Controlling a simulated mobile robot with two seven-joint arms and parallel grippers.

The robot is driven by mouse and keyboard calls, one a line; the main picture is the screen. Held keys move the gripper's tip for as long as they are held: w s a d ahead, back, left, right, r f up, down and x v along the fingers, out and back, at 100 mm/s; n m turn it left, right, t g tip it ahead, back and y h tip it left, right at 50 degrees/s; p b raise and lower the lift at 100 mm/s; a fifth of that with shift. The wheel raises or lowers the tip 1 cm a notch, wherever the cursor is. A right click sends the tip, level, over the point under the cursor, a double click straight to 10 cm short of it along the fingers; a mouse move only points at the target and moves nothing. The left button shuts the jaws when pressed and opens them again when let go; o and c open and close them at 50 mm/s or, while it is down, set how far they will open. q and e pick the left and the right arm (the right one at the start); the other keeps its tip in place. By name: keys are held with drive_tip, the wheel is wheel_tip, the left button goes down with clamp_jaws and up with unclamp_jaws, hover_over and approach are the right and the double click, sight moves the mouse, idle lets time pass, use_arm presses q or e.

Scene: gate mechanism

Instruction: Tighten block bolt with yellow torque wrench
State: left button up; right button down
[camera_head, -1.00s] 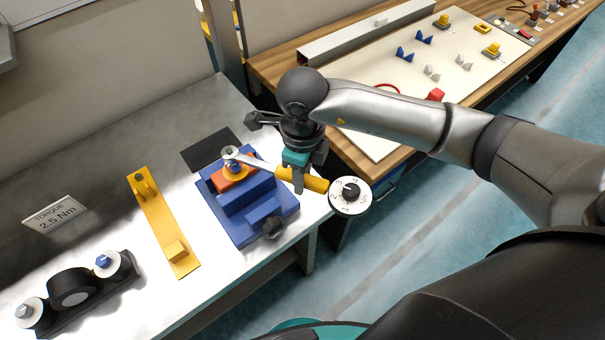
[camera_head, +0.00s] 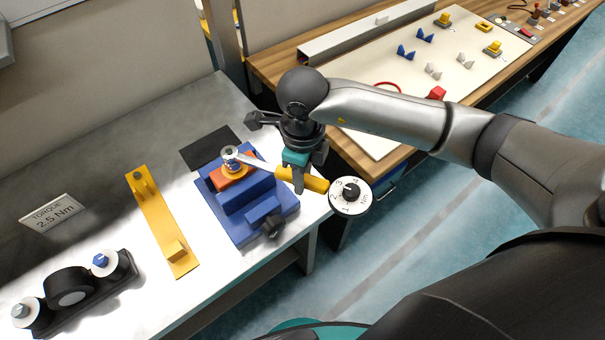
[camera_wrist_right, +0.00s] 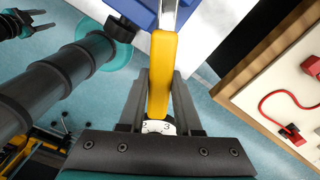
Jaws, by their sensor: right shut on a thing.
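My right gripper (camera_head: 301,180) is shut on the yellow handle of the torque wrench (camera_head: 316,184). The handle also shows between the fingers in the right wrist view (camera_wrist_right: 162,75). The wrench has a white dial at its handle end and a silver shaft. Its ring head is at the bolt (camera_head: 232,154) on top of the blue block fixture (camera_head: 245,200), above an orange piece (camera_head: 232,178). I cannot tell how fully the head seats on the bolt. A gripper of mine shows at the upper left of the right wrist view (camera_wrist_right: 25,22), apart from everything, with its fingers spread.
A yellow bar (camera_head: 160,220) and a black fixture with round white-topped parts (camera_head: 72,290) lie on the grey bench left of the block. A sign (camera_head: 52,214) reads TORQUE 2.5 Nm. A wooden table with a white board (camera_head: 450,70) stands at the right.

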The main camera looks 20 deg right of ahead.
idle(0.8)
drive_tip(key=c, duration=1.2)
unclamp_jaws()
drive_tip(key=shift+f, duration=0.1)
clamp_jaws()
